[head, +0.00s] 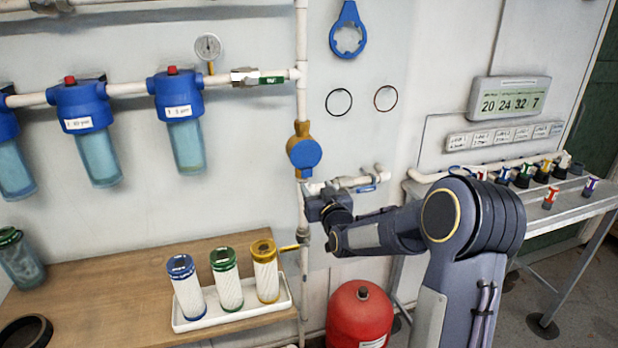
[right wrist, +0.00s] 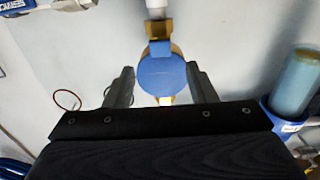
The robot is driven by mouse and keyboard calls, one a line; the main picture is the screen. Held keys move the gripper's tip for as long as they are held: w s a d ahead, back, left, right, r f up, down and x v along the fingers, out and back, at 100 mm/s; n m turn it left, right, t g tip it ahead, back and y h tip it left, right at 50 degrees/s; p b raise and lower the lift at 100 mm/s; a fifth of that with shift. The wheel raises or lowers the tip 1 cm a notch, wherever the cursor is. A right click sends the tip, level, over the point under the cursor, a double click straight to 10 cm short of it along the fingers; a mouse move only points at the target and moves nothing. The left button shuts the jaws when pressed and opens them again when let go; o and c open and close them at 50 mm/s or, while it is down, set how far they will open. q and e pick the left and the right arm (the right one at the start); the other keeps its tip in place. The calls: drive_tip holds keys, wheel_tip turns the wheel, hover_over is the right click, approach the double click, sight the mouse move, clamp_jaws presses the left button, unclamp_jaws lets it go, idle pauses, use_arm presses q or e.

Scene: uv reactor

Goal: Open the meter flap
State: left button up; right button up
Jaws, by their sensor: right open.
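The water meter is a brass body with a round blue flap (head: 305,153) on its front, fixed in the white vertical pipe. The flap looks shut over the dial. In the right wrist view the blue flap (right wrist: 162,76) shows between and beyond my two fingertips, with brass behind it. My right gripper (head: 314,190) is just below the meter in the head view. Its jaws (right wrist: 161,88) are open and empty, one finger on each side of the flap in the picture. I cannot tell whether either finger touches it. My left gripper is out of view.
Blue filter housings (head: 180,105) hang on the wall at the left. A white tray (head: 232,315) with three cartridges stands on the wooden bench (head: 120,290). A red tank (head: 360,318) stands below. A side table (head: 570,205) with small coloured items is at the right.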

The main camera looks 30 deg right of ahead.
sight(308, 172)
drive_tip(key=p+x, duration=0.2)
drive_tip(key=x, duration=0.5)
drive_tip(key=shift+w+r, duration=0.1)
drive_tip(key=shift+r, duration=0.05)
drive_tip(key=shift+r, duration=0.1)
clamp_jaws()
